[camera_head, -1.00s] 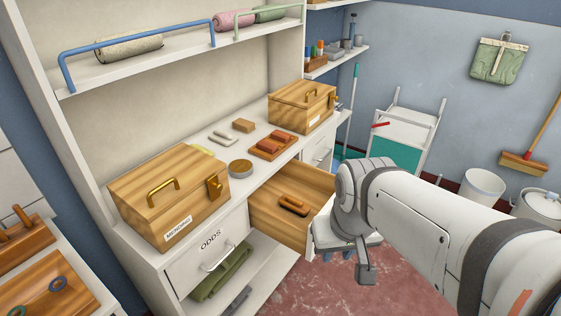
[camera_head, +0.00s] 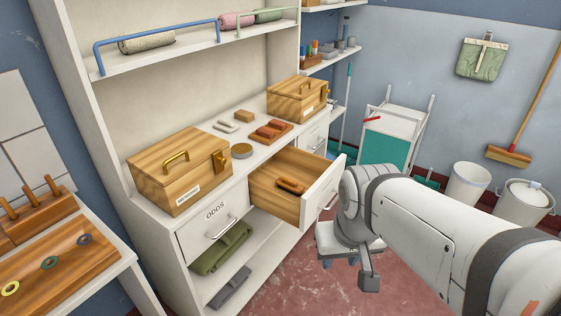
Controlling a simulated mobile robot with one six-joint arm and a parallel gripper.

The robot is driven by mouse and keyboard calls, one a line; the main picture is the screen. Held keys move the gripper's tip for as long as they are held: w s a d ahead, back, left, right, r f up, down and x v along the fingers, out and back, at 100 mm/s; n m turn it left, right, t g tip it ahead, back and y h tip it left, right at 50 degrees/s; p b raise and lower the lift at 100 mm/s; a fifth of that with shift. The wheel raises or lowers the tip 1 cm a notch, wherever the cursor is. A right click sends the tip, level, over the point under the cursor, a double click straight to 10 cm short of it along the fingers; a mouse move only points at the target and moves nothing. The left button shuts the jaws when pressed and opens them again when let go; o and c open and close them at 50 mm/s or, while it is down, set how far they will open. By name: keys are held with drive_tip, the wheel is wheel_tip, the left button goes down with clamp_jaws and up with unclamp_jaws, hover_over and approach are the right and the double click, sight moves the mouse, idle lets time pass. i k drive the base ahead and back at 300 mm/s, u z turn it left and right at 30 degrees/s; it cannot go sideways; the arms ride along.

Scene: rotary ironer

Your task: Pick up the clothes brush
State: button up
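The clothes brush appears to be the small brown, elongated object (camera_head: 290,186) lying in the open wooden drawer (camera_head: 322,187). Its underside is hidden. The drawer is pulled out from the white cabinet, with its white front facing right. My arm comes in from the lower right, and its end bends down to the right of the drawer. A small grey end piece, seemingly part of my gripper (camera_head: 369,281), hangs in front of the cabinet, apart from the brush. The fingers do not show clearly.
Another wooden box (camera_head: 297,100) is behind. A white stool (camera_head: 335,243) is partly behind my arm. Red floor (camera_head: 285,285) is clear before the cabinet.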

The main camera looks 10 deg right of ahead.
sight(289, 185)
drive_tip(key=z, duration=0.5)
drive_tip(key=i, duration=1.25)
drive_tip(key=z, duration=0.15)
